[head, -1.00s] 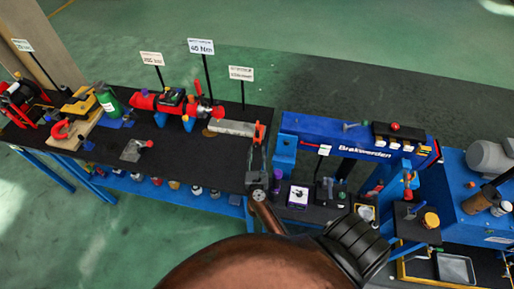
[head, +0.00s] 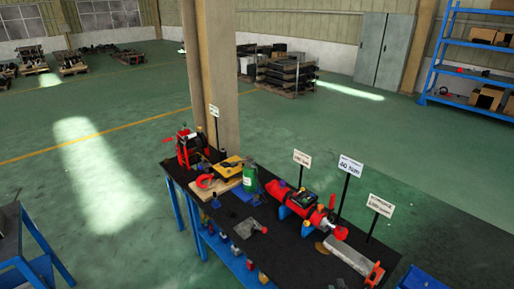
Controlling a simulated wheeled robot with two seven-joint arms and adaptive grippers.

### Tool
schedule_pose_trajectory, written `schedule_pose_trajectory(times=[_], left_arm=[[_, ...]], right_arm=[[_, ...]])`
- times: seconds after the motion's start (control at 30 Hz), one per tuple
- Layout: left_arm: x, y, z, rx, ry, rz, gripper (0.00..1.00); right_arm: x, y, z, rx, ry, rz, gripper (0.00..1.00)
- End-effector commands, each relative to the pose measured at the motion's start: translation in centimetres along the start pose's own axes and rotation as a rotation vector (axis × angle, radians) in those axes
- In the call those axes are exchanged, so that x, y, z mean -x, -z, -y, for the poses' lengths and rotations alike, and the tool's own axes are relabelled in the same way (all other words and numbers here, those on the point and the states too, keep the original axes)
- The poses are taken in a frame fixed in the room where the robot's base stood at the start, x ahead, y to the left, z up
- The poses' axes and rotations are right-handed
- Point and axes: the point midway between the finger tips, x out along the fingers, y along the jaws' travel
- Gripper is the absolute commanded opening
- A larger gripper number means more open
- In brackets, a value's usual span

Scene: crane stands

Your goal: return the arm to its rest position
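No arm shows clearly in the head view. A small grey part at the bottom edge, beside the red piece at the bench's near right end, may be the tip of my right gripper (head: 342,284). It is too small and cut off to show whether it is open or holds anything. My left gripper is out of view. The posture of both arms is hidden.
A black-topped bench (head: 290,243) holds a red cylinder unit (head: 300,203), a green bottle (head: 250,178), a yellow tool (head: 228,168) and a grey bar (head: 349,257). A pillar (head: 218,80) stands behind it. Open green floor (head: 100,150) lies left.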

Motion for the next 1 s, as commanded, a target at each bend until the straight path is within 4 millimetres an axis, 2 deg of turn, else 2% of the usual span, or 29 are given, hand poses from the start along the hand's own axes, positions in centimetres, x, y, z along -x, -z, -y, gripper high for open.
schedule_pose_trajectory(times=[0.07,0.17,0.3,0.4,0.5,0.7,0.97,1.0], left_arm=[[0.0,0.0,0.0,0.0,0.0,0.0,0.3],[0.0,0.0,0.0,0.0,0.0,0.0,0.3],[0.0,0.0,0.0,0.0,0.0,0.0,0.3],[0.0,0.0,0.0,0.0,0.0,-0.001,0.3],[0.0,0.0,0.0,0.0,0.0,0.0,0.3],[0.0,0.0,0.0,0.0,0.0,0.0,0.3],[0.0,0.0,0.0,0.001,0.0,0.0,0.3],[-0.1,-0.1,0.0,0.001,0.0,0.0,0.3]], right_arm=[[2.0,-2.1,-2.1,0.282,-0.152,0.101,0.31],[5.5,-3.1,-5.1,0.632,-0.351,0.223,0.31],[11.9,-1.6,-8.2,1.068,-0.634,0.383,0.31],[16.1,0.3,-8.9,1.28,-0.801,0.468,0.31],[19.5,2.0,-8.7,1.425,-0.935,0.534,0.31],[25.0,4.6,-7.5,1.607,-1.151,0.633,0.31],[30.8,6.9,-5.0,1.737,-1.383,0.737,0.31],[30.8,7.4,-5.8,1.737,-1.391,0.745,0.31]])
